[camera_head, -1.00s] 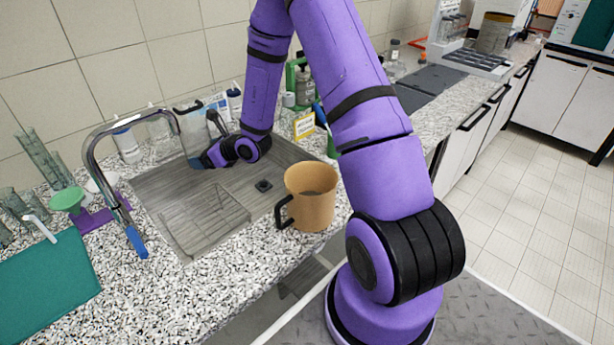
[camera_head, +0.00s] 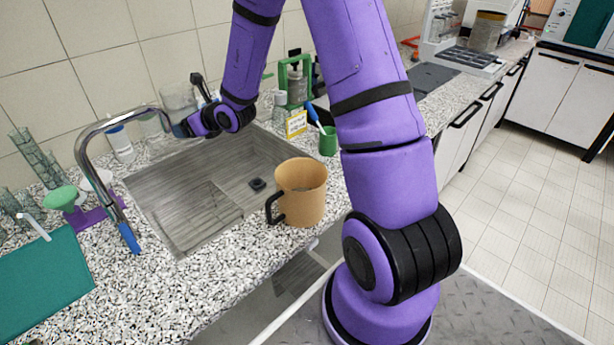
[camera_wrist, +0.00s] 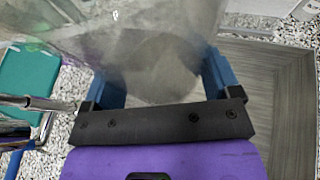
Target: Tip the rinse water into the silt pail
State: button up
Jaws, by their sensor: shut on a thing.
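My gripper (camera_head: 181,128) is over the far left part of the sink, in front of the tiled wall. It is shut on a clear, see-through vessel (camera_head: 178,97), which stands up above the fingers. In the wrist view the blue fingers of my gripper (camera_wrist: 160,74) flank the vessel (camera_wrist: 120,35), and a greyish patch shows through its wall. The water level cannot be made out. A tan pail (camera_head: 302,190) with a black handle stands upright on the counter at the sink's front right edge, apart from my gripper. Something greyish shows low inside it.
The grey sink (camera_head: 172,196) lies below my gripper. A curved metal tap (camera_head: 84,150) rises at its left. A green cup (camera_head: 328,141) with a brush, a yellow-edged sign (camera_head: 296,123) and bottles stand behind the pail. A teal mat (camera_head: 45,280) lies at left.

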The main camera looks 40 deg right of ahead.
aim_at(301, 182)
jog(key=k+l, duration=0.3)
jog(key=k, duration=0.15)
jog(key=k+l, duration=0.3)
jog(key=k, duration=0.2)
jog(key=k+l, duration=0.3)
jog(key=k, duration=0.15)
